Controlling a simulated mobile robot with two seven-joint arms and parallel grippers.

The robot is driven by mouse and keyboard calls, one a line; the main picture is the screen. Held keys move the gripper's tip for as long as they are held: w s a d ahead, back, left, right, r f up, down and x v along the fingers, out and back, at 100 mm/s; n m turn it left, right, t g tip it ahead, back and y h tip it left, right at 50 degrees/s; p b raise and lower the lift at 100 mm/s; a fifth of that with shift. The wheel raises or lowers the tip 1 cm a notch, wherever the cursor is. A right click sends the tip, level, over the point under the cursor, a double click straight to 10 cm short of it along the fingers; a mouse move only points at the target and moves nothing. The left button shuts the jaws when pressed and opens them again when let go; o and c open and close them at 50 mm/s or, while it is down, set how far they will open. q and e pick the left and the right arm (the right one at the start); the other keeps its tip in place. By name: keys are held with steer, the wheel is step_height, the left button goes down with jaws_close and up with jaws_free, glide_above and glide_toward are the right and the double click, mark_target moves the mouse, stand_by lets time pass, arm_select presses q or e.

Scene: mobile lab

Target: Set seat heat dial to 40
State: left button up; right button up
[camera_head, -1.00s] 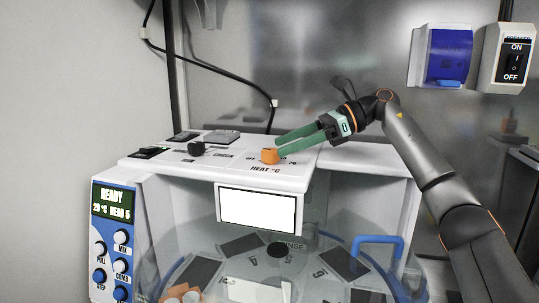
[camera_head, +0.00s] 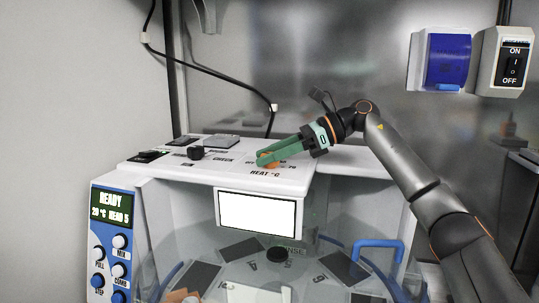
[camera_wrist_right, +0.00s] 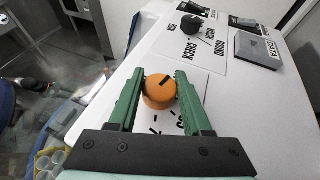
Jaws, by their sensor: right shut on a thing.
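The heat dial is an orange knob (camera_wrist_right: 159,92) with a dark pointer mark, on the white top panel of the machine. In the head view it is mostly hidden behind my right gripper, above the "HEAT °C" label (camera_head: 265,173). My right gripper (camera_head: 261,160) has green fingers; in the right wrist view its fingers (camera_wrist_right: 160,85) stand on both sides of the knob, shut on it. Scale marks show beside the knob, but most numbers are covered. The display (camera_head: 110,207) reads "READY", "20 °C" and "HEAD 5". My left gripper is not in view.
A black knob (camera_head: 195,153) sits left of the dial on the same panel, with grey plates behind it. A blank white plate (camera_head: 257,214) hangs on the front. A clear-covered carousel with a blue handle (camera_head: 378,246) lies below. An ON/OFF switch (camera_head: 513,66) is on the wall.

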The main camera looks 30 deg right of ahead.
jaws_close()
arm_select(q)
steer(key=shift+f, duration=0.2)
arm_select(e)
steer(key=shift+f, duration=0.1)
steer(key=shift+m+t+h+b, duration=0.5)
steer(key=shift+m+t+b, duration=0.2)
steer(key=shift+m, duration=0.1)
steer(key=shift+m+t+h, duration=1.1)
steer(key=shift+m, duration=0.1)
steer(key=shift+m+t+h, duration=0.3)
steer(key=shift+m+h, duration=0.1)
steer(key=shift+m, duration=0.1)
steer(key=shift+m+t+h, duration=0.6)
steer(key=shift+m+h, duration=0.5)
steer(key=shift+h, duration=0.1)
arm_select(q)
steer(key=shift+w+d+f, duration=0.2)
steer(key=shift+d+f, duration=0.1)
arm_select(e)
steer(key=shift+m+t+h, duration=0.4)
steer(key=shift+m+h, duration=0.8)
steer(key=shift+h, duration=0.3)
